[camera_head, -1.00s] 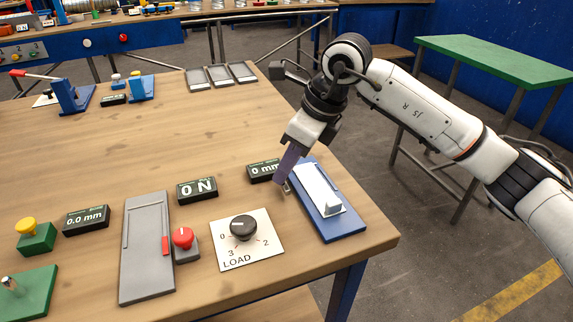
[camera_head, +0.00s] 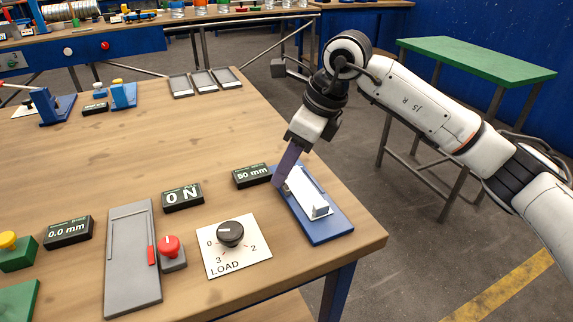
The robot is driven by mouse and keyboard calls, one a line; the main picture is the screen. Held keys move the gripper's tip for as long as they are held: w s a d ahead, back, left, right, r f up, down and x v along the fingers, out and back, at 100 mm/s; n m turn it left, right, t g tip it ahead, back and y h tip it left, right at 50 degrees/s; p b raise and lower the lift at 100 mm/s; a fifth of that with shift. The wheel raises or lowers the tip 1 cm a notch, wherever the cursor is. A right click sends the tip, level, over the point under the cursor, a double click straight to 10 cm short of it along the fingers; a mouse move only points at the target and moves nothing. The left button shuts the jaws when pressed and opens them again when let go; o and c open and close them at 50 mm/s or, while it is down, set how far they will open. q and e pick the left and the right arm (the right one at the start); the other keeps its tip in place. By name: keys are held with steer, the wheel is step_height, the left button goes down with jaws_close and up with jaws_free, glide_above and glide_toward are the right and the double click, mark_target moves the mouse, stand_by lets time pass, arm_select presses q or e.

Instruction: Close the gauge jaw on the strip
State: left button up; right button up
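The gauge is a blue base (camera_head: 331,232) with a white plate on top, at the right front of the table. A small white upright block (camera_head: 320,208) stands at the plate's near end. I cannot clearly tell the jaw from the strip on it. A black display (camera_head: 252,175) beside the gauge reads "50 mm". My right gripper (camera_head: 280,180), with purple fingers, points down at the gauge's far left end, close to the plate. Its fingers overlap in view, so their gap and any contact are hidden. My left gripper is out of view.
Left of the gauge are a LOAD dial (camera_head: 230,234), a red button (camera_head: 169,247), a grey slotted plate (camera_head: 132,260) and an "ON" display (camera_head: 182,197). Three grey trays (camera_head: 203,80) lie at the back. The table's middle is clear. A green table (camera_head: 478,60) stands beyond.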

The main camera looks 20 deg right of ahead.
steer(key=v, duration=0.9)
steer(key=shift+d+r, duration=0.15)
steer(key=shift+r, duration=0.2)
steer(key=shift+s+r, duration=0.1)
